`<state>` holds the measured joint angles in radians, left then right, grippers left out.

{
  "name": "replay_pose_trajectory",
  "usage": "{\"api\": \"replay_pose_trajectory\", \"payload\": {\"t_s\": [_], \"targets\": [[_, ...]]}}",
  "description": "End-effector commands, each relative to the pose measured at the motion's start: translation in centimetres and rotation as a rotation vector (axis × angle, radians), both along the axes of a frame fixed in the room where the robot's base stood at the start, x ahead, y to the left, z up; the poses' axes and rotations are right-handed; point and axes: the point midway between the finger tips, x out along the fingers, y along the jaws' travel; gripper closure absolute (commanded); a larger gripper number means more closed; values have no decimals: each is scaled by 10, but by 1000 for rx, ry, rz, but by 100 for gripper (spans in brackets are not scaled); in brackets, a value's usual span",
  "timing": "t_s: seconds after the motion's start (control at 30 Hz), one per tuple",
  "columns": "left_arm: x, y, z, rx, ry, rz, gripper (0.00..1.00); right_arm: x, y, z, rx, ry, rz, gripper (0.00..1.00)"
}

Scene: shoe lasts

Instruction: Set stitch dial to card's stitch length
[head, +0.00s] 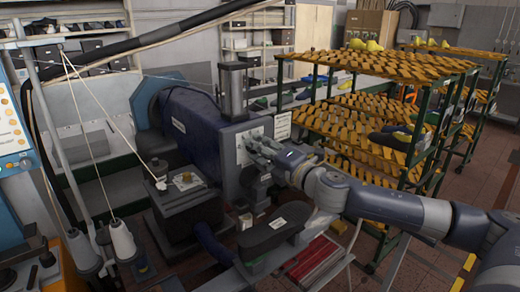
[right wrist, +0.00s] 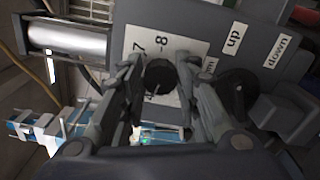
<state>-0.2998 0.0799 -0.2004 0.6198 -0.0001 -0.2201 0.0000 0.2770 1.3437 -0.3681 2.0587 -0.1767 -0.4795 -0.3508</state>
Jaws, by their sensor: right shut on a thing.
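The stitch dial (right wrist: 160,78) is a dark round knob on a white scale plate (right wrist: 186,48) with 7 and 8 readable. Other marks on the plate are hidden by my fingers. My right gripper (right wrist: 160,88) has its two fingers on either side of the dial and is shut on it. In the head view my right gripper (head: 258,148) reaches from the right to the machine's face, and the scale plate (head: 243,148) shows behind it. I cannot read the dial's setting. A white sheet (head: 282,126) beside the machine may be the card; its text is too small. My left gripper is not in view.
Right of the dial in the wrist view is a second dark knob (right wrist: 238,88), near "up" (right wrist: 234,38) and "down" (right wrist: 277,51) labels. A rack (head: 385,165) with orange shelves stands close behind my right arm. A dark shoe-sole-shaped piece (head: 275,228) lies below my gripper.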

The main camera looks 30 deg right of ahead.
Motion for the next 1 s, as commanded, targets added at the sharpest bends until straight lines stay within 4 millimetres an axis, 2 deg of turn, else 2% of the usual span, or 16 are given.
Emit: {"api": "replay_pose_trajectory", "payload": {"t_s": [0.33, 0.37, 0.43, 0.8, 1.0], "targets": [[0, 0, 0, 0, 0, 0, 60, 0, 0, -1, -4, 2, 0, 94], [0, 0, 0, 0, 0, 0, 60, 0, 0, -1, -4, 2, 0, 66], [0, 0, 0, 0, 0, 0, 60, 0, 0, -1, -4, 2, 0, 50], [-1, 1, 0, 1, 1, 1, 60, 0, 0, 1, -3, 0, 0, 50], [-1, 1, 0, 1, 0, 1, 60, 0, 0, 19, -4, -4, 1, 50]]}}
